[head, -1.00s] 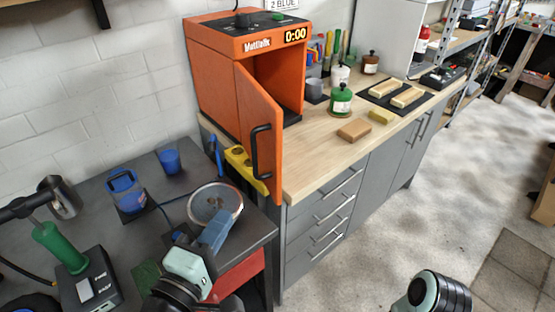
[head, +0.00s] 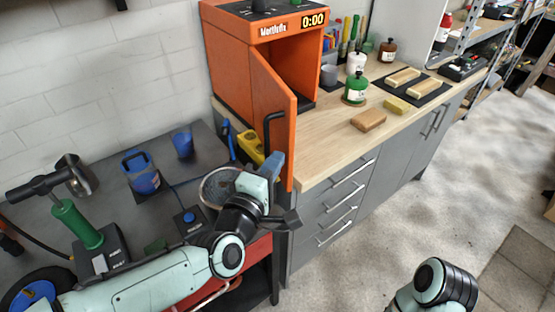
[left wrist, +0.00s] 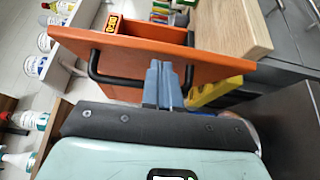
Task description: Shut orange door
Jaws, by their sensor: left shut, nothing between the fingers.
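The orange door (head: 272,92) of the orange cabinet (head: 232,66) stands open, swung out towards me, and the dark inside shows to its right. Its black handle (head: 267,130) is on the door's outer face. My left gripper (head: 276,164) is shut and empty, close by the lower part of the door near the handle. In the left wrist view the shut blue-grey fingers (left wrist: 164,80) point at the door (left wrist: 125,47), beside the handle (left wrist: 94,68). I cannot tell whether they touch it. My right gripper is out of view; only part of that arm shows.
The wooden counter (head: 335,152) holds a green bottle (head: 355,90), wooden blocks and a black mat to the right of the door. A yellow tool (head: 250,146) lies left of the door. A disc (head: 215,187) and blue cups are on the dark bench (head: 105,200).

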